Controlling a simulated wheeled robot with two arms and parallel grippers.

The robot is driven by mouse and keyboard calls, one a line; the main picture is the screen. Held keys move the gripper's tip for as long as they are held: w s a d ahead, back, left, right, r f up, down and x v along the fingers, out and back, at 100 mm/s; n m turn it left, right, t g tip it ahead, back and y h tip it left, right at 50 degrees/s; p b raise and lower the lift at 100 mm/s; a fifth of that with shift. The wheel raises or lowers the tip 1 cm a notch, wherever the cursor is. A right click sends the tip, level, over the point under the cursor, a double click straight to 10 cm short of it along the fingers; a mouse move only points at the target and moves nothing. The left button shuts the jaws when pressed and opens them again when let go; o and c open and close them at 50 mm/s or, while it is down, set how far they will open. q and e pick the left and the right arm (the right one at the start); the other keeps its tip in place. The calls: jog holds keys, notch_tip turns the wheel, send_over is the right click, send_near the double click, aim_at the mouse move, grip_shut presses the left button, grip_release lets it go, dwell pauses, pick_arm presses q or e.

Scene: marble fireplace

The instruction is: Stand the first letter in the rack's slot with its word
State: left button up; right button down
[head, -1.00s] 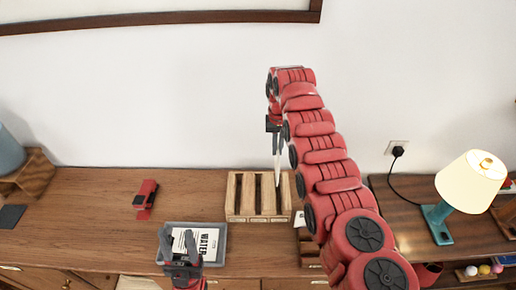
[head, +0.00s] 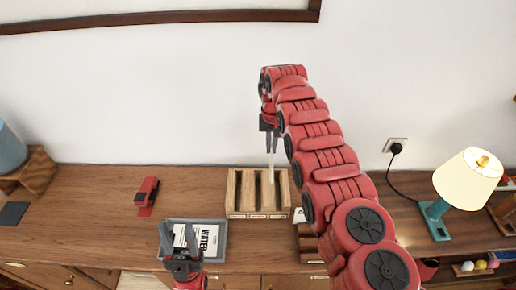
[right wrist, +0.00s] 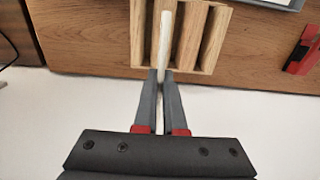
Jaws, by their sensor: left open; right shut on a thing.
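The wooden rack (head: 231,194) stands on the wooden top against the wall, with several slats and dark slots between them. My right gripper (head: 269,136) is above it, shut on a thin white letter (head: 271,166) that hangs upright, edge-on. The letter's lower end overlaps the rack's right-hand slot in the head view; I cannot tell whether it is inside. The right wrist view shows the letter (right wrist: 166,40) between the fingers (right wrist: 160,78), over the rack (right wrist: 214,38). My left gripper (head: 179,243) is open and empty over a grey tray (head: 222,250) holding a sheet reading WATER (head: 208,238).
A red and black stapler-like object (head: 147,194) lies left of the rack. A lamp (head: 466,180) with a teal base stands at the right. A dark flat piece (head: 12,213) lies far left. Bare wood is free between the stapler-like object and the rack.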

jog(key=shift+a, duration=0.15)
jog(key=shift+s, duration=0.2)
jog(key=shift+a+r+p, duration=0.1)
jog(key=shift+a+p, duration=0.4)
jog(key=shift+p, duration=0.05)
jog(key=s+a+f+b, duration=0.1)
jog(key=a+f+b, duration=0.2)
jog(key=f, duration=0.6)
jog(key=shift+b, duration=0.95)
jog(key=shift+r, duration=0.1)
